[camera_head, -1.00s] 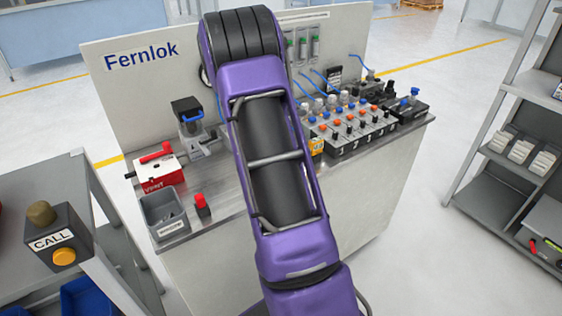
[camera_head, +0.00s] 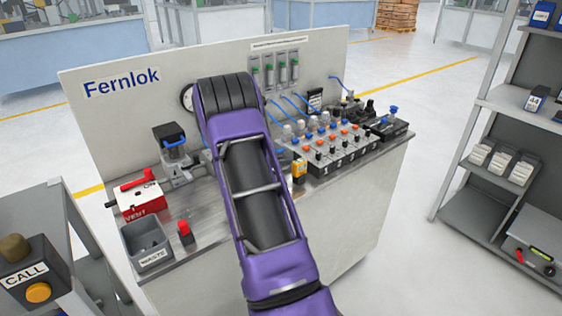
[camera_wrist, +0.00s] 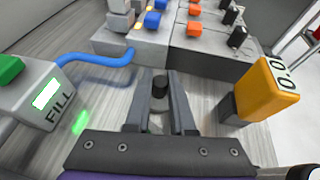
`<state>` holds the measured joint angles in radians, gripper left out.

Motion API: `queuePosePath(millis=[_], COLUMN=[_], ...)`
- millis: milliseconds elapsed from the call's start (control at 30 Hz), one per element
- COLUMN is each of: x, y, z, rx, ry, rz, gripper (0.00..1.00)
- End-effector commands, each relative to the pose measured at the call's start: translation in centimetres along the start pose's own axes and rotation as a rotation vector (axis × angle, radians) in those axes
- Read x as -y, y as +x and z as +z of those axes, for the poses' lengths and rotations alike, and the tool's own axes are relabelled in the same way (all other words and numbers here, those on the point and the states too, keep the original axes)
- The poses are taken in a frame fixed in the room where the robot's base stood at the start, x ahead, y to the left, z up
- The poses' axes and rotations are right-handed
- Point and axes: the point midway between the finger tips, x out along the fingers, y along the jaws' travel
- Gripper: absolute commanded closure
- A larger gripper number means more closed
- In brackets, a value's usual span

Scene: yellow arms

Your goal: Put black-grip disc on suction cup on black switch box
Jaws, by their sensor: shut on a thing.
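In the wrist view my gripper (camera_wrist: 161,80) is shut on the black-grip disc (camera_wrist: 160,88). The dark round grip sits between the fingertips, and a pale part shows below it, low between the fingers. The head view hides my gripper behind my purple arm. A black box (camera_head: 388,129) with a blue-topped piece (camera_head: 393,109) stands at the bench's right end in the head view. I cannot tell whether that piece is the suction cup. The wrist view does not clearly show this box.
Grey switch boxes (camera_head: 343,154) with orange and blue parts line the bench; they lie just ahead of my gripper in the wrist view. A yellow meter (camera_wrist: 267,92) stands close on the right, a FILL box (camera_wrist: 40,100) with a blue hose on the left.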

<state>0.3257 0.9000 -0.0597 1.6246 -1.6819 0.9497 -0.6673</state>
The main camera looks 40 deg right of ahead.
Motion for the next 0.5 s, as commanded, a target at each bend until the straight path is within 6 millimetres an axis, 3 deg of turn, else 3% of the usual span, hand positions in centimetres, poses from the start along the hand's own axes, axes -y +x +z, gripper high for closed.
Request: queuePosePath(millis=[167, 200, 333, 367, 500], x=[-0.03, -0.03, -0.02, -0.02, -0.01], y=[0.15, 0.15, 0.11, 0.11, 0.11], z=[-0.44, -0.43, -0.34, -0.34, -0.33], rx=[0.0, -0.001, -0.001, -0.001, -0.001], ry=[-0.001, 0.0, 0.0, -0.001, -0.001], rz=[0.001, 0.001, 0.001, 0.001, 0.001], gripper=[1.0, 0.76, 0.53, 0.48, 0.48])
